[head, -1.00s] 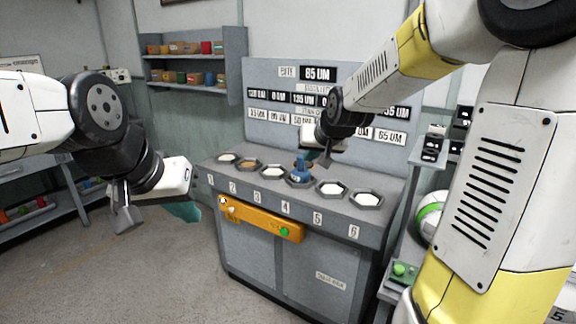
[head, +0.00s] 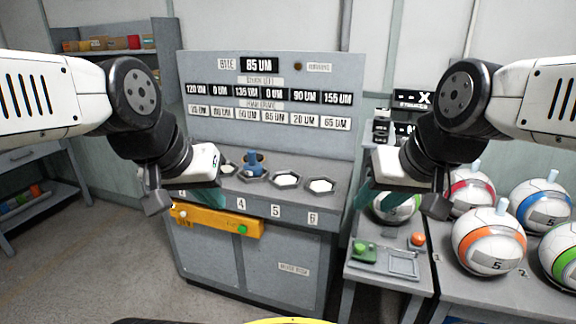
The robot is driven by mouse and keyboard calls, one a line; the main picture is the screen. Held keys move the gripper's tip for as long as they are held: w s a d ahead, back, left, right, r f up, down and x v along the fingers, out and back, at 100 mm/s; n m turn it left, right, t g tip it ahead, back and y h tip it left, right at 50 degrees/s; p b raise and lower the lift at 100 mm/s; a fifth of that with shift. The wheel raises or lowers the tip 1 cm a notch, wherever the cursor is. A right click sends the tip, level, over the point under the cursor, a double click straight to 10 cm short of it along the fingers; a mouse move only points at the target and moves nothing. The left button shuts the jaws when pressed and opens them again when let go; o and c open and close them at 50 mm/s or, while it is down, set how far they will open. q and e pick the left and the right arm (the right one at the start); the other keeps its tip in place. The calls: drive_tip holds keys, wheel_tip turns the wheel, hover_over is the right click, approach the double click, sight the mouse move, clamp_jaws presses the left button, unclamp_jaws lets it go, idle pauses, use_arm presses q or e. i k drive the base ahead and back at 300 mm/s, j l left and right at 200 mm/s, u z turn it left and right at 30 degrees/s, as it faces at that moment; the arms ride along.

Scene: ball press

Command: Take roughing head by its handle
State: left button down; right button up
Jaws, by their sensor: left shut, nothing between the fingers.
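I cannot tell for sure which thing is the roughing head. A small blue piece with an upright handle (head: 253,164) stands in a hexagonal well behind label 4 on the grey bench (head: 345,178). My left gripper (head: 157,202) is shut and empty, in front of the bench's left end and left of the blue piece. My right gripper (head: 436,206) hangs right of the bench, in front of the balls on the right, well apart from the blue piece. Its fingers overlap in this view, so I cannot see whether they are open. My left wrist hides the leftmost wells.
An orange panel (head: 207,220) with a green button is on the bench front. A side stand (head: 391,278) holds green and orange buttons. Several handled balls, one with an orange band (head: 488,241), crowd the right table. Floor at left is clear.

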sight(253, 168)
drive_tip(key=i+j+z, duration=0.15)
drive_tip(key=j+z, duration=0.2)
drive_tip(key=i+j+z, duration=0.1)
drive_tip(key=j+z, duration=0.2)
drive_tip(key=j, duration=0.15)
drive_tip(key=j+z, duration=0.5)
drive_tip(key=j, duration=2.05)
drive_tip(key=i, duration=0.05)
